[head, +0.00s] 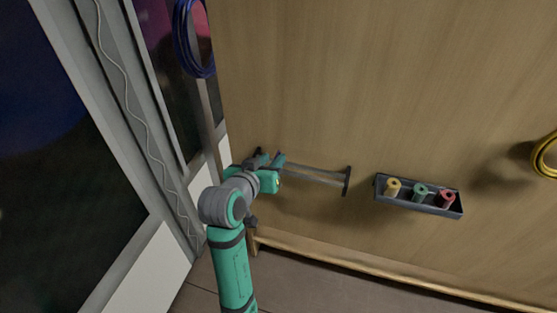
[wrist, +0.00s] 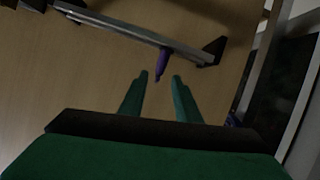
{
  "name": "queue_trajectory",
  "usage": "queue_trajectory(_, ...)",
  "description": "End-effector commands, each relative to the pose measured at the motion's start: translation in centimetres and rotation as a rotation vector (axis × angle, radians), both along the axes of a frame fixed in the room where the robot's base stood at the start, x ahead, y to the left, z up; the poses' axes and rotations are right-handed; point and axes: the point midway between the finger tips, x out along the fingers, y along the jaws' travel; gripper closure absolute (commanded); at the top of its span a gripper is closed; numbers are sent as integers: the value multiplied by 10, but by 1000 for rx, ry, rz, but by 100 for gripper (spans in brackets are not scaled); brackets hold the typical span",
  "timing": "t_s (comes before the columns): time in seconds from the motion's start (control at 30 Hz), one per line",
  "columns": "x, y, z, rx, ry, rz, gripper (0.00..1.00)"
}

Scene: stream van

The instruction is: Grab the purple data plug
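The purple data plug (wrist: 163,62) hangs from a metal rail (wrist: 140,35) in the wrist view. It points down toward the gap between my fingers. My gripper (wrist: 160,78) is open, its two green fingers apart, with the plug's lower end just ahead of the gap and nothing held. In the head view my gripper (head: 266,158) is at the left end of the metal rail (head: 315,174) on the wooden wall. The plug cannot be made out there; my arm and gripper crowd that spot.
A dark tray (head: 379,193) with yellow, green and red spools is on the wall to the right. A yellow cable coil (head: 545,157) hangs at far right, a blue coil (head: 183,45) at upper left. A grey frame (head: 150,120) stands close on the left.

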Motion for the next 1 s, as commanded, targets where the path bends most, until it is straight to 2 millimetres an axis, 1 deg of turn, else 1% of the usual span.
queue_trajectory(0.03,6,-3,-3,-1,1,-2,70)
queue_trajectory(0.1,11,-5,-5,0,1,-1,70)
queue_trajectory(0.27,18,-8,-8,0,-1,1,70)
queue_trajectory(0.33,24,-11,-10,0,0,0,70)
queue_trajectory(0.5,45,-22,-19,1,0,0,70)
queue_trajectory(0.6,54,-25,-23,0,-1,0,70)
queue_trajectory(0.73,59,-27,-25,0,0,0,70)
queue_trajectory(0.93,60,-27,-25,1,-1,1,70)
queue_trajectory(0.97,60,-27,-25,0,-1,1,77)
queue_trajectory(1.0,59,-27,-25,0,-1,1,87)
